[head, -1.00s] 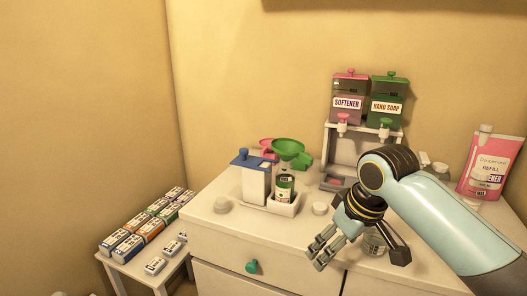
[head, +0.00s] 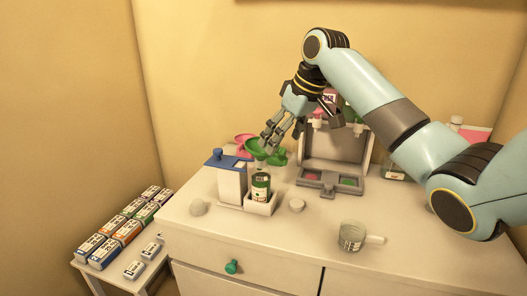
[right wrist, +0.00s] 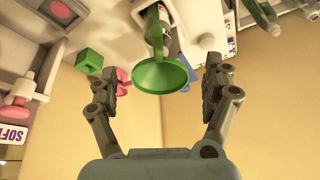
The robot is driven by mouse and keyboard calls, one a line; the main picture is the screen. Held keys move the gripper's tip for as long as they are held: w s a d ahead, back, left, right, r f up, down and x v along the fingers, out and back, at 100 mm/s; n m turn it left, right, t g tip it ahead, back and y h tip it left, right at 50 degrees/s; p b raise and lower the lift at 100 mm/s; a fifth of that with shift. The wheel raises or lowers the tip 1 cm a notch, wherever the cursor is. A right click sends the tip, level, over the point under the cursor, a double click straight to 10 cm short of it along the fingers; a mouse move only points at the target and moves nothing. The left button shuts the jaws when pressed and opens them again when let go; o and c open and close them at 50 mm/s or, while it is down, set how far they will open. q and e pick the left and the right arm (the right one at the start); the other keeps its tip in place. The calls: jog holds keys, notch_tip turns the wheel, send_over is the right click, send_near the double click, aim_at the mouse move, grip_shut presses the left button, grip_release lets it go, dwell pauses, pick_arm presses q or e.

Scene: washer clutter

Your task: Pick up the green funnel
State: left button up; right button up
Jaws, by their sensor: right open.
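The green funnel (head: 255,148) stands upright in the neck of a small dark bottle (head: 261,186) in a white tray on the cabinet top. My right gripper (head: 284,140) is open above and just right of the funnel, and its fingers hide part of it. In the right wrist view, the funnel's wide green mouth (right wrist: 160,78) lies between the two spread fingers (right wrist: 170,80), with gaps on both sides, and nothing is gripped. My left gripper is not in view.
A white container with a blue lid (head: 232,177) stands close left of the bottle, and a pink funnel (head: 242,139) is behind. A dispenser stand (head: 331,178) is to the right. A clear mug (head: 352,237) is near the front. The cabinet front edge is mostly clear.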

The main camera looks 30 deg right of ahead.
aim_at(278, 153)
jog(key=p+x, duration=0.1)
jog(key=x, duration=0.5)
jog(key=shift+f, duration=0.25)
grip_shut()
dwell(0.3)
